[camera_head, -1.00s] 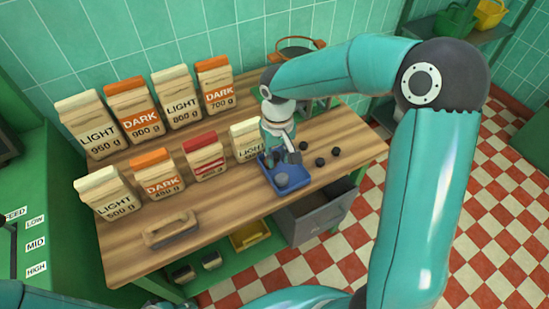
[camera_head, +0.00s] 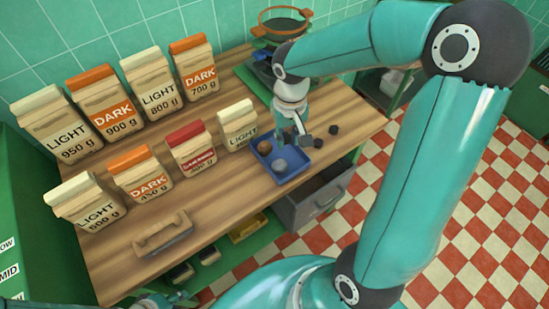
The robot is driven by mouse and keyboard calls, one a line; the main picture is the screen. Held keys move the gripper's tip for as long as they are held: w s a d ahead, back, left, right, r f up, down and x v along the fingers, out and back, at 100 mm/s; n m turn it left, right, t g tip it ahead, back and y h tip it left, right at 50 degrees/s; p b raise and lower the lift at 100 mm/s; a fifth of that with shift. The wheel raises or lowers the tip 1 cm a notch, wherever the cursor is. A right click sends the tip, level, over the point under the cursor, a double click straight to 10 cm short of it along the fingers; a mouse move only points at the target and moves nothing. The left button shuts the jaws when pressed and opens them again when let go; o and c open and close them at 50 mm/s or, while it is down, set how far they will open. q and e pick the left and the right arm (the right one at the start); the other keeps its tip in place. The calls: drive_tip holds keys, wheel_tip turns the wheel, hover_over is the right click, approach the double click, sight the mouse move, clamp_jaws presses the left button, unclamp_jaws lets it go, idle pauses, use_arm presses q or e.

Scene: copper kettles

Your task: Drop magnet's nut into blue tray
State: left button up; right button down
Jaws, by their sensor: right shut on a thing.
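The blue tray (camera_head: 290,179) sits near the front edge of the wooden table. It holds a brown round piece (camera_head: 264,146) at its far left and a grey round piece (camera_head: 281,166) in its middle. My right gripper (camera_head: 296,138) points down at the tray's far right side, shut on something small. The held thing is too small and too covered by the fingers to tell whether it is the magnet or the nut. Part of my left gripper (camera_head: 162,301) shows at the bottom edge; its fingers are not clear.
Small dark pieces (camera_head: 333,130) lie right of the tray. Paper bags (camera_head: 191,152) stand in two rows at left. A copper-rimmed pot (camera_head: 285,24) stands at the back. An open grey drawer (camera_head: 316,203) juts out below.

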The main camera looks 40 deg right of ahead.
drive_tip(key=shift+f, duration=0.4)
drive_tip(key=c, duration=0.9)
unclamp_jaws()
drive_tip(key=shift+o, duration=0.2)
drive_tip(key=shift+r, duration=0.15)
wheel_tip(320, 180, up, 12)
drive_tip(key=shift+f, duration=0.2)
